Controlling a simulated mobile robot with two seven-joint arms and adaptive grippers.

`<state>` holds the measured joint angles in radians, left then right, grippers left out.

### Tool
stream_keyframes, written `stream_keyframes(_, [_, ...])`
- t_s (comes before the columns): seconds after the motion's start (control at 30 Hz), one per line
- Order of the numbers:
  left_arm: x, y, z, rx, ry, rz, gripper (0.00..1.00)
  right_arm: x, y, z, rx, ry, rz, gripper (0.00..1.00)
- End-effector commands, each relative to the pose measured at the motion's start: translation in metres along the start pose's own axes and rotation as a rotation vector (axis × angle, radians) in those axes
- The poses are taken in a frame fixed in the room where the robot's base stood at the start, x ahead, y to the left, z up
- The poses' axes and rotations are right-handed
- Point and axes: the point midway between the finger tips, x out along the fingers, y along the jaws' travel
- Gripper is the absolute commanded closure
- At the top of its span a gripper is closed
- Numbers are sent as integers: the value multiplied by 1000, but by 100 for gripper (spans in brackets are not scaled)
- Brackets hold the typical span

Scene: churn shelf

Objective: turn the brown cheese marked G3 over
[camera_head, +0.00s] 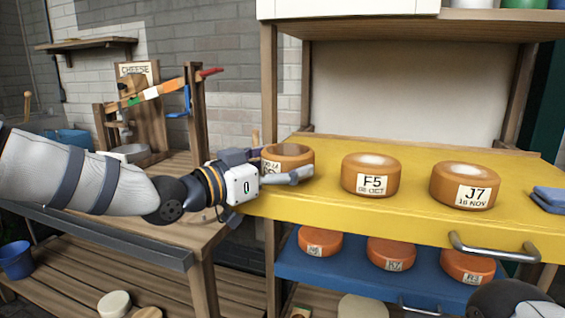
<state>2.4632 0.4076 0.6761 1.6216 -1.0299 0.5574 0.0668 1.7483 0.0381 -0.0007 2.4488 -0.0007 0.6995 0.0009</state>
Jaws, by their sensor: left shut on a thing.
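An orange-brown cheese (291,155) is at the left end of the yellow shelf board (420,222). Its white label is mostly hidden behind my left gripper (300,175), so I cannot read a G3 mark. My left gripper reaches in from the left and is shut on this cheese at its front. The cheese looks upright, and I cannot tell whether it touches the board. Only a dark part of my right arm shows at the bottom right; its gripper is out of view.
Cheeses marked F5 (371,175) and J7 (465,186) stand to the right on the yellow board. A blue cloth (549,197) lies at its right end. Below, a blue board (340,274) holds three orange cheeses. A wooden table (180,222) stands left, under my arm.

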Motion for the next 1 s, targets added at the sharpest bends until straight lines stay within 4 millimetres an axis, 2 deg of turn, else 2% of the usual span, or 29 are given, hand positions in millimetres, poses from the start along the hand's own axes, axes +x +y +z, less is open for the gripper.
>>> stream_keyframes(0.33, [0,0,1,1,4,0,49,0,0,0,0,-1,0,29])
stream_keyframes(0.37, [0,0,1,1,4,0,11,0,0,0,0,-1,0,29])
stream_keyframes(0.4, [0,0,1,1,4,0,2,0,0,0,0,-1,0,29])
stream_keyframes(0.43, [0,0,1,1,3,0,0,0,0,0,0,-1,0,29])
stream_keyframes(0.8, [-4,0,4,-1,-2,-1,0,0,0,0,0,-1,0,29])
stream_keyframes(0.87, [-12,-1,3,-1,-2,-1,0,0,0,0,0,-1,0,29])
stream_keyframes(1.0, [-48,-1,2,-2,0,-3,0,0,0,0,0,-1,0,29])
